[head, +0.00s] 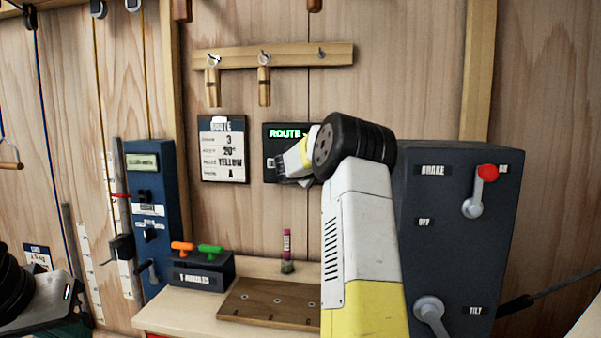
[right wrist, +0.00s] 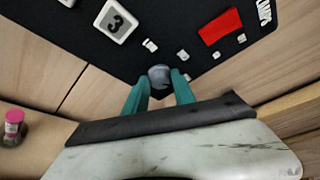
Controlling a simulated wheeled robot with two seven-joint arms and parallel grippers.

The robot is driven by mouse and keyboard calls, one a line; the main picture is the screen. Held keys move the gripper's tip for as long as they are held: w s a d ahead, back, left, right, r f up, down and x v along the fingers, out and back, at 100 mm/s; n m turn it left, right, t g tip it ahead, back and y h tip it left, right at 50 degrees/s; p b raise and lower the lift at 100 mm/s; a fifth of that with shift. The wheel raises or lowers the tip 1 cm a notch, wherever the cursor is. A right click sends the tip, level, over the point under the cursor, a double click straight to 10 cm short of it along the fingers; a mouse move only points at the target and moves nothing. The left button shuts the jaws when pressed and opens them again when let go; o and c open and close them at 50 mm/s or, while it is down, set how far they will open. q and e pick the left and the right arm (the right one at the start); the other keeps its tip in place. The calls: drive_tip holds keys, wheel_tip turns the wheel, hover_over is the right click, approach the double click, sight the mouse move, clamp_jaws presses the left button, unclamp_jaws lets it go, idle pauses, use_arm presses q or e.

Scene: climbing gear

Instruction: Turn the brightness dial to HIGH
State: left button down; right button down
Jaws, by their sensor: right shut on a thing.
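The dark panel with glowing green ROUTE lettering (head: 268,148) is on the back wall, partly hidden by my right arm. In the right wrist view the same black panel (right wrist: 158,35) shows a grey round dial (right wrist: 159,73) with small white labels around it, too small to read. My right gripper (head: 280,181) is at the panel's lower part. Its teal fingers (right wrist: 160,82) are shut on the dial, one on each side. My left gripper is not seen.
A dark box with levers marked BRAKE and TILT (head: 425,255) stands right of my arm. A route card (head: 222,170) hangs left of the panel. Below are a handle holder (head: 200,275), a wooden board (head: 250,301) and a pink-topped item (head: 287,243), also in the wrist view.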

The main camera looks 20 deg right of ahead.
idle(0.3)
drive_tip(key=c, duration=1.1)
unclamp_jaws()
drive_tip(key=shift+d, duration=0.1)
drive_tip(key=shift+o, duration=0.2)
drive_tip(key=v, duration=0.7)
drive_tip(key=shift+s+a, duration=0.2)
drive_tip(key=shift+a, duration=0.15)
